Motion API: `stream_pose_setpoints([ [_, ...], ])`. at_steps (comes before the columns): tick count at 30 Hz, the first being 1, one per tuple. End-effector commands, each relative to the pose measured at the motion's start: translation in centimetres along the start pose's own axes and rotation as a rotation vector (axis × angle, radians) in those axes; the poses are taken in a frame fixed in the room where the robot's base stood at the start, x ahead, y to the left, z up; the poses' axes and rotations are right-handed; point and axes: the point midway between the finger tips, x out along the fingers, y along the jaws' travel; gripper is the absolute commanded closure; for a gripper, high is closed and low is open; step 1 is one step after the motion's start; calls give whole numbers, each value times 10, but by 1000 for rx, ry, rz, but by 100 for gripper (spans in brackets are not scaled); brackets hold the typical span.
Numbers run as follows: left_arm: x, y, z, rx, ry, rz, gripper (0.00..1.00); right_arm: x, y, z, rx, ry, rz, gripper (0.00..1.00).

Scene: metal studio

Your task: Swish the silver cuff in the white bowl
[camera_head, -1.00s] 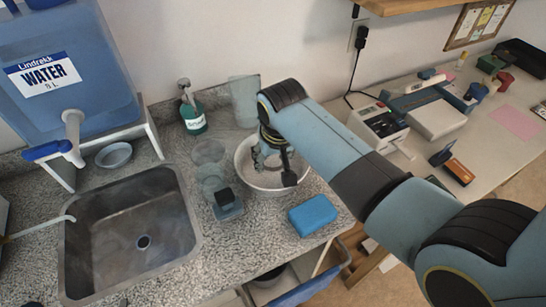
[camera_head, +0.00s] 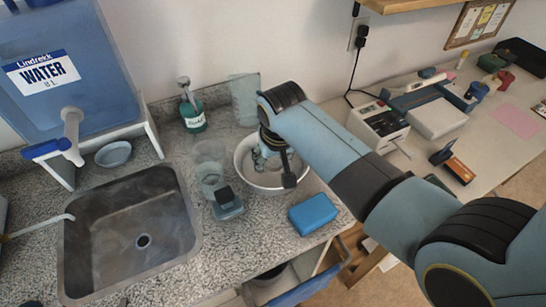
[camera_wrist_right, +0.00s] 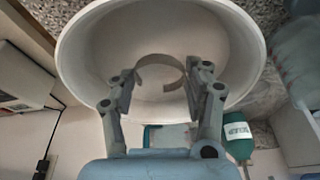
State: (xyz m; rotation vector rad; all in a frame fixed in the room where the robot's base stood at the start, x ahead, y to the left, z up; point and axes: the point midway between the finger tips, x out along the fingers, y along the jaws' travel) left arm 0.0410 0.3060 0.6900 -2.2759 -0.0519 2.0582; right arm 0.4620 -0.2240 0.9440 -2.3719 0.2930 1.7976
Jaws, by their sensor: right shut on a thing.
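The white bowl (camera_head: 262,188) stands on the speckled counter, right of the sink. My right gripper (camera_head: 268,162) reaches down into it from the right, and its arm hides part of the bowl. In the right wrist view the bowl (camera_wrist_right: 85,60) surrounds the fingertips. There my right gripper (camera_wrist_right: 160,80) is shut on the silver cuff (camera_wrist_right: 158,62), an open ring held between the two fingers, inside the bowl. In the head view the cuff is hard to make out behind the fingers. Whether it touches the bowl's bottom, I cannot tell. My left gripper is not in view.
A clear cup (camera_head: 209,160) and a small grey device (camera_head: 227,205) stand just left of the bowl. A green bottle (camera_head: 194,118) is behind. A blue sponge (camera_head: 313,214) lies in front. The sink (camera_head: 130,235) and water tank (camera_head: 65,85) are at left.

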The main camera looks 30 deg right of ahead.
Motion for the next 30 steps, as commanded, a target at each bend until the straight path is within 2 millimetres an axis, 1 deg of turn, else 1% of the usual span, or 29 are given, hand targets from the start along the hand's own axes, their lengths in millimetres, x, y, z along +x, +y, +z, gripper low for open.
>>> stream_pose_setpoints([
  [3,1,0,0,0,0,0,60,2,0,0,0,0,0,79],
  [12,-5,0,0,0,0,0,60,-11,0,-3,0,0,0,79],
  [21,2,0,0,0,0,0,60,3,0,1,0,0,0,79],
  [23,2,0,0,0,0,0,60,3,0,0,0,0,0,79],
  [30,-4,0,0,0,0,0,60,-9,0,-3,0,1,0,79],
])
